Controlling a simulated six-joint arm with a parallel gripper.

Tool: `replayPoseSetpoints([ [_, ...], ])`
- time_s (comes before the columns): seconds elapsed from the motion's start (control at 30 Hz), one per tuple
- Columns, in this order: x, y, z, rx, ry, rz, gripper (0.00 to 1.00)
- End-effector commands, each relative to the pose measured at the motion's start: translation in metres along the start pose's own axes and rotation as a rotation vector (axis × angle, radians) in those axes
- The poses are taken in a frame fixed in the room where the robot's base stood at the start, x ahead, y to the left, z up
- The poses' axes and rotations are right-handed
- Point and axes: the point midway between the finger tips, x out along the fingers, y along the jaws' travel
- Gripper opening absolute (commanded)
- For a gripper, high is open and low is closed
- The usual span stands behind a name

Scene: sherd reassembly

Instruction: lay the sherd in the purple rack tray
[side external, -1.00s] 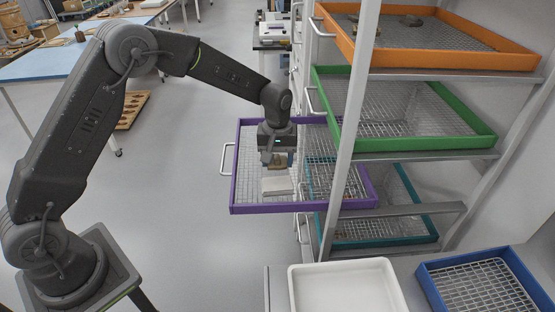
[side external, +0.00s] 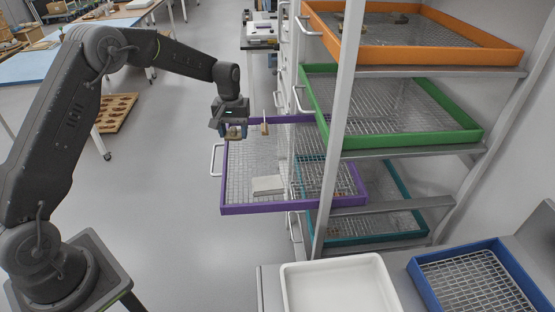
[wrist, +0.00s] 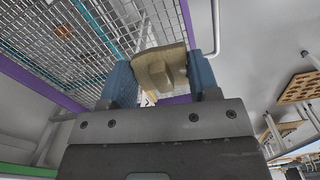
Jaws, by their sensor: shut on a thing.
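A tan, chunky sherd (wrist: 160,68) is gripped between the two blue fingers of my gripper (wrist: 161,80) in the wrist view. In the side view my gripper (side external: 236,133) is shut on it and holds it raised over the far left part of the purple tray (side external: 290,206). The purple tray is pulled out from the rack, with a wire mesh floor. A pale flat block (side external: 268,185) lies on its mesh, nearer the front. The sherd's underside is hidden in the side view.
The green tray (side external: 400,142) and orange tray (side external: 420,61) sit above, to the right. A teal tray (side external: 390,239) is below. A rack post (side external: 338,110) stands in front of the trays. A white bin (side external: 340,290) and blue tray (side external: 475,285) are at the front.

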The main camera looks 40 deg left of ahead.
Motion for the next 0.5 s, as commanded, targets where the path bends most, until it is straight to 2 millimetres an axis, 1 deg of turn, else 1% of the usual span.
replayPoseSetpoints([
  [0.03,0.008,0.012,0.002,0.007,-0.003,-0.001,0.31],
  [0.1,0.018,0.028,0.004,0.007,-0.003,-0.001,0.31],
  [0.3,0.043,0.071,0.007,0.005,-0.001,0.000,0.31],
  [0.4,0.053,0.087,0.008,0.003,-0.001,0.000,0.31],
  [0.5,0.059,0.097,0.009,0.002,0.000,0.000,0.31],
])
